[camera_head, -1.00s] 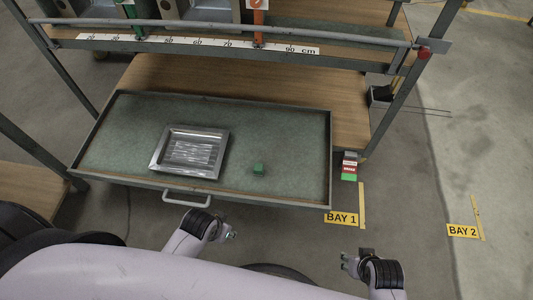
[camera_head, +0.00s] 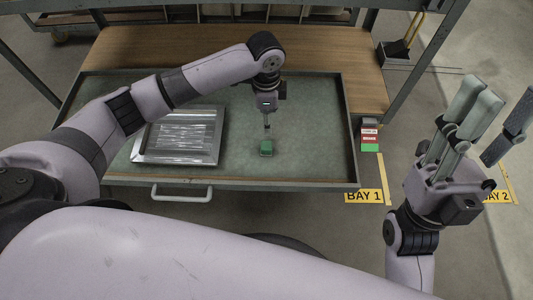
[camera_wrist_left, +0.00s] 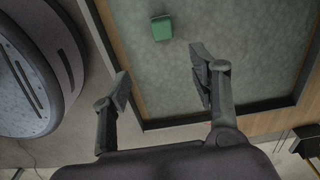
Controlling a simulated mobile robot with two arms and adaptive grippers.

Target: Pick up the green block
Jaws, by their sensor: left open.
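The green block (camera_head: 266,148) lies on the green mat of the pulled-out drawer (camera_head: 310,168), right of a metal tray. It also shows in the left wrist view (camera_wrist_left: 161,28), ahead of the fingertips and apart from them. My left gripper (camera_head: 267,127) points down over the drawer, just behind and above the block in the head view. In the left wrist view its two fingers (camera_wrist_left: 160,80) are spread with nothing between them. My right gripper (camera_head: 495,120) is raised at the right, outside the drawer, with its fingers apart and empty.
The shallow metal tray (camera_head: 180,136) sits left of the block, partly under my left arm. The drawer has raised walls and a front handle (camera_head: 182,194). A wooden shelf (camera_head: 330,60) lies behind. A small red, white and green box (camera_head: 370,136) stands right of the drawer.

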